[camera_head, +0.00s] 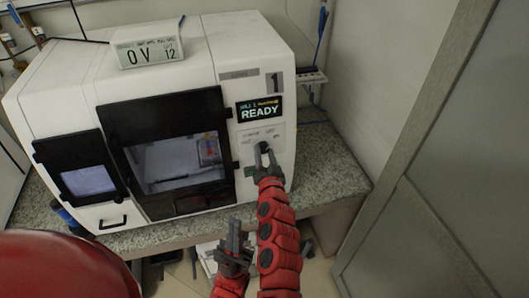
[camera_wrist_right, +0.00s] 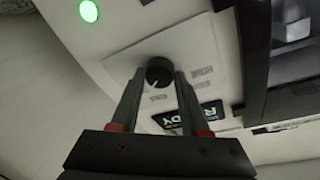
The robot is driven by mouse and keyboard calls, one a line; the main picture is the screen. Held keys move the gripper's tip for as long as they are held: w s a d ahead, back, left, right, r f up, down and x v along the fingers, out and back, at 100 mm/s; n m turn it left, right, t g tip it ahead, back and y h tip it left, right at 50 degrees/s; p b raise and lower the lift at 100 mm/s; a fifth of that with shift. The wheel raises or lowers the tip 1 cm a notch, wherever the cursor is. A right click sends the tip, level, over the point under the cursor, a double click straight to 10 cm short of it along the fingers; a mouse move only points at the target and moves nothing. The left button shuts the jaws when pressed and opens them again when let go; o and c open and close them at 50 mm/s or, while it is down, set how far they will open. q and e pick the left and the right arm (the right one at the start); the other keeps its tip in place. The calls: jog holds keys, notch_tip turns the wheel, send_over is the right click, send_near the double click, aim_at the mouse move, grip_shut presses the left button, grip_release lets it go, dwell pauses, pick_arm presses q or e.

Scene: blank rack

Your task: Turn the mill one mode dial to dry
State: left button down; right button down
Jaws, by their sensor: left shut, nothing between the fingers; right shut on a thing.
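The white mill (camera_head: 160,75), marked 1, stands on a counter, and its screen (camera_head: 259,109) reads READY. The mode dial (camera_wrist_right: 159,68) is a small black round knob with a white pointer line, on a pale label panel under the screen. My right gripper (camera_head: 264,152) is at the panel, shut on the dial, with one finger on each side of it; it also shows in the right wrist view (camera_wrist_right: 161,76). The small labels around the dial are too blurred to read. My left gripper (camera_head: 237,232) is shut and empty, low in front of the counter.
A black-framed door window (camera_head: 175,150) and a small display (camera_head: 88,180) are left of the dial. A green light (camera_wrist_right: 88,11) shows in the right wrist view. The granite counter (camera_head: 335,165) is bare at right, beside a grey panel (camera_head: 430,160).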

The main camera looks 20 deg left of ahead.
jog(key=shift+m, duration=0.3)
jog(key=shift+c, duration=2)
grip_release()
jog(key=shift+s, duration=0.1)
jog(key=shift+s+d+f+b, duration=0.1)
jog(key=shift+s+d+b, duration=0.1)
jog(key=shift+s+b, duration=0.35)
jog(key=b+v, duration=0.3)
jog(key=v, duration=1.3)
